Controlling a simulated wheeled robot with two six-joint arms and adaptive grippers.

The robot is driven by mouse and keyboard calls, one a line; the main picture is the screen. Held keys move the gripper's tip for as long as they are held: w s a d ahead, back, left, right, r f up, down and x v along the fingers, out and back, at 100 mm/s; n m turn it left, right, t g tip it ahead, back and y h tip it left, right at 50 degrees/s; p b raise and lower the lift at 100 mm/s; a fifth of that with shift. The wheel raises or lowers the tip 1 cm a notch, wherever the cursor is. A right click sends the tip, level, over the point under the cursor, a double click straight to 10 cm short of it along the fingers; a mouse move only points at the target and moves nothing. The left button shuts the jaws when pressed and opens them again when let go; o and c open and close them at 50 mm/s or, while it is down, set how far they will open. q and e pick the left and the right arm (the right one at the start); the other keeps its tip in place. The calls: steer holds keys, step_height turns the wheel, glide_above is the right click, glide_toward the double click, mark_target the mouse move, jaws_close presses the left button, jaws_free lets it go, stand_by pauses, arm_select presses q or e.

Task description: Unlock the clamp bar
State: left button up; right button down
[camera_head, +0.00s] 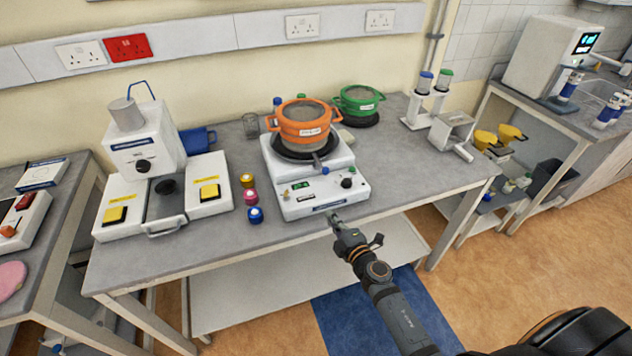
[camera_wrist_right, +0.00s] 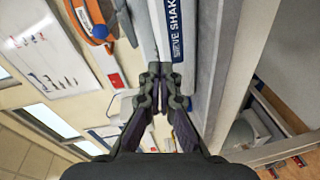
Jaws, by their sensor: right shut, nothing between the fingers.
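The white sieve shaker (camera_head: 322,190) stands at the front edge of the middle bench and carries an orange-rimmed sieve (camera_head: 303,118). A dark plate with a short dark handle (camera_head: 317,160) shows under the sieve, pointing to the front; I cannot tell whether this is the clamp bar. My right gripper (camera_head: 335,219) is shut and empty, just in front of the shaker's front face, near the bench edge. The right wrist view shows its closed fingers (camera_wrist_right: 164,75) beside the shaker's labelled front (camera_wrist_right: 177,28), with part of the orange sieve (camera_wrist_right: 90,20) beyond. My left gripper is out of view.
Yellow, pink and blue-topped small jars (camera_head: 250,197) stand left of the shaker. A white press-like device (camera_head: 145,150) with yellow buttons is farther left. A green sieve (camera_head: 358,99) sits behind at right. The bench top right of the shaker (camera_head: 410,165) is clear.

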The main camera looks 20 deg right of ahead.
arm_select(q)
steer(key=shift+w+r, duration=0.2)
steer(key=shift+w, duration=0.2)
arm_select(e)
step_height(320, 180, up, 8)
steer(key=a+n+t+y, duration=0.1)
steer(key=a+n, duration=0.1)
steer(key=n, duration=0.1)
steer(key=shift+w, duration=0.45)
steer(key=shift+f, duration=0.1)
steer(key=x, duration=1)
steer(key=shift+w, duration=0.1)
steer(key=d, duration=0.3)
steer(key=shift+s+d, duration=0.25)
steer(key=shift+s, duration=0.05)
steer(key=shift+s+d, duration=0.1)
steer(key=shift+d, duration=0.25)
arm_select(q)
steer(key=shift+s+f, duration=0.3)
arm_select(e)
steer(key=shift+a, duration=0.15)
arm_select(q)
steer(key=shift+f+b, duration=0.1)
steer(key=shift+b, duration=0.2)
